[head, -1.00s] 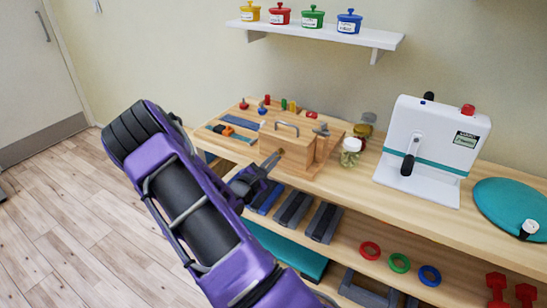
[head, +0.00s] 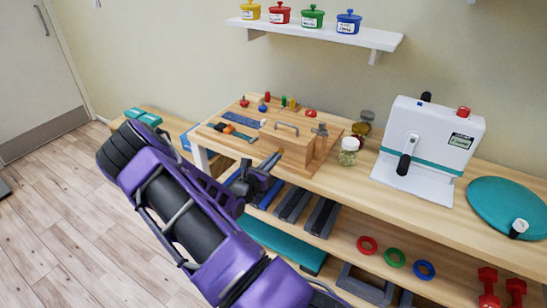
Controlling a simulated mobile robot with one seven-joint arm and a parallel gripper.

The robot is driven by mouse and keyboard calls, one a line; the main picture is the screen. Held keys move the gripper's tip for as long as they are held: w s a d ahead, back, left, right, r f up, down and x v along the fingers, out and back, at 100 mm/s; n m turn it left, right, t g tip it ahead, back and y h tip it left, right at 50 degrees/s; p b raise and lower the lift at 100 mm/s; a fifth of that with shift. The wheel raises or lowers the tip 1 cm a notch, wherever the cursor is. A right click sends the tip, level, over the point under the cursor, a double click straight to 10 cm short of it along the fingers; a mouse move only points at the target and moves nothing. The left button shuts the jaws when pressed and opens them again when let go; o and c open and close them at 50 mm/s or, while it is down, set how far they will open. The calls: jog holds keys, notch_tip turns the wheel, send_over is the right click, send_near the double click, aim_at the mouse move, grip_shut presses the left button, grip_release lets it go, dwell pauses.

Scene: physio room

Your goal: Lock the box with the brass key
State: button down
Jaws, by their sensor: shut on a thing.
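The wooden box (head: 285,146) with a metal handle on top sits on a wooden board on the upper shelf of the workbench. My gripper (head: 266,167) is in front of the box, low and at its left in the head view. It is shut on a small brass-coloured piece, which looks like the brass key (head: 271,159). The key points up towards the box's front face. The keyhole is too small to make out, and I cannot tell whether the key touches the box.
A glass jar (head: 348,151) stands right of the box, then a white device (head: 428,145) with a black handle and a teal cushion (head: 505,205). Small coloured pegs and tools lie on the board (head: 212,129).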

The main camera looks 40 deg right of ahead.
dwell(0.3)
jog(key=c, duration=1)
grip_release()
jog(key=v, duration=1.7)
jog(key=shift+s+a, duration=0.15)
jog(key=shift+a, duration=0.1)
